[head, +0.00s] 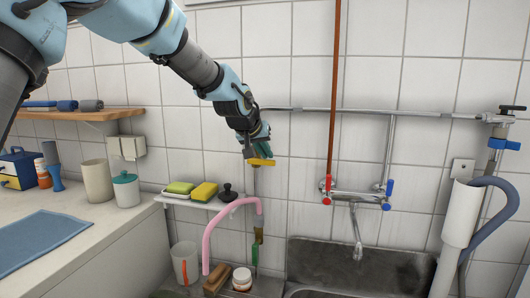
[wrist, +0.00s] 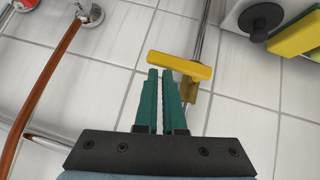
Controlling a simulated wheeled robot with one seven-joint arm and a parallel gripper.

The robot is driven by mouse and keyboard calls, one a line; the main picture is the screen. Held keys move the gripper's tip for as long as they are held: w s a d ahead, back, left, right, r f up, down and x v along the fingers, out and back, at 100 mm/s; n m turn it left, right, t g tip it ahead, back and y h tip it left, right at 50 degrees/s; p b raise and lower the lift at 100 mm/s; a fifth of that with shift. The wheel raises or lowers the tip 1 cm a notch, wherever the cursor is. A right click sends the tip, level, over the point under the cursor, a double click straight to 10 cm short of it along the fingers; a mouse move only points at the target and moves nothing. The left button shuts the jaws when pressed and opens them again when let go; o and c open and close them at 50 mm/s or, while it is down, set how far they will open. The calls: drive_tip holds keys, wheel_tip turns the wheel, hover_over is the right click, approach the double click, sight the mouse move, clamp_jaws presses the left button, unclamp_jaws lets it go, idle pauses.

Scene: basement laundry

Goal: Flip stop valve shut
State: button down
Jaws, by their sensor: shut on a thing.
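The stop valve's yellow lever handle (head: 262,162) lies about level on a thin vertical pipe in front of the tiled wall. It also shows in the wrist view (wrist: 185,66), lying across just beyond the fingertips, with a brass-coloured part below it. My gripper (head: 258,150) comes down on the handle from the upper left. In the wrist view its teal fingers (wrist: 161,75) are close together, shut at the handle's left end. The exact contact is hard to see, and the head view partly hides the valve body behind my gripper.
A red-brown pipe (head: 335,90) drops to a mixer tap (head: 357,196) over a dark sink (head: 330,262). A shelf with sponges (head: 203,192) and a pink hose (head: 208,235) stand close below left. A blue-collared valve (head: 503,143) is far right.

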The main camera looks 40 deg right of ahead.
drive_tip(key=s+a+r, duration=0.4)
drive_tip(key=a+r, duration=0.2)
drive_tip(key=r, duration=0.5)
drive_tip(key=shift+s, duration=0.2)
